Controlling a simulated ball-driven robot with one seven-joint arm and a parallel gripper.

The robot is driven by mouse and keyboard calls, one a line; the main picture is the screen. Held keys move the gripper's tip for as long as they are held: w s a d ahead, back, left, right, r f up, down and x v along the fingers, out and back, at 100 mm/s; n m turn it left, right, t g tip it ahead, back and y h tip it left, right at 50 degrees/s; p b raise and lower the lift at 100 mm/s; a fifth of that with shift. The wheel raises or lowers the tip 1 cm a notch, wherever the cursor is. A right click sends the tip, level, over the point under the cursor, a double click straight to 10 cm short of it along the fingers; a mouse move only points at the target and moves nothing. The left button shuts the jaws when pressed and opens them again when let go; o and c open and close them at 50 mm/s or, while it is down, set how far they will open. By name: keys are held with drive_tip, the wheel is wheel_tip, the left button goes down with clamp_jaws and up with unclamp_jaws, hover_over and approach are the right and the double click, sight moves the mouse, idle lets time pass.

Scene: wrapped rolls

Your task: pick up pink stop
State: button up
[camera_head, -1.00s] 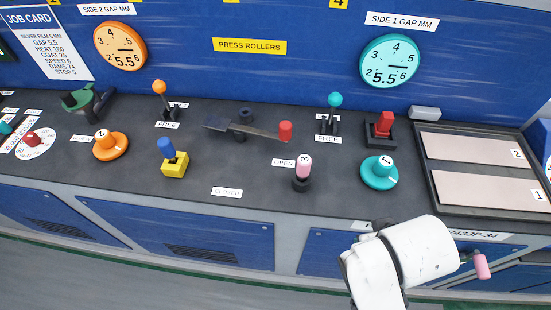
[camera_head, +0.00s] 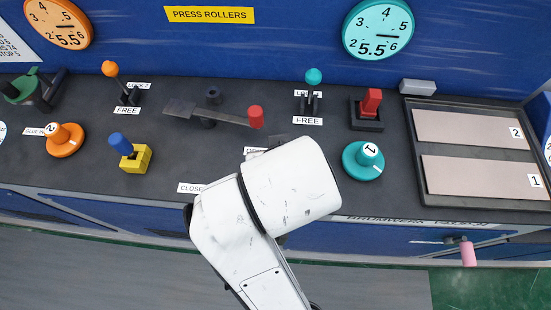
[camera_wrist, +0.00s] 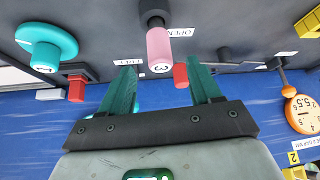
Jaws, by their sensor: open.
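A pink cylinder marked 3 (camera_wrist: 159,48) stands on a dark post beside the OPEN label in the wrist view. In the head view my arm hides it. My gripper (camera_wrist: 162,72) is open, with its two teal fingers apart and empty. The pink cylinder's numbered end shows between the fingertips in the picture; I cannot tell how much distance is left between them. My gripper is hidden behind my white arm in the head view. A second pink piece, a handle (camera_head: 468,253), sticks out from the cabinet front at the lower right.
A red-ended lever (camera_head: 256,117) lies behind my arm. A teal knob marked 1 (camera_head: 362,161) and a red switch (camera_head: 371,102) stand to its right. The yellow block with a blue top (camera_head: 135,158) is to the left. A tray (camera_head: 408,150) with two panels fills the right side.

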drive_tip(key=shift+p+x, duration=0.45)
drive_tip(key=shift+x, duration=3.1)
drive_tip(key=shift+s, duration=0.1)
drive_tip(key=c, duration=1.1)
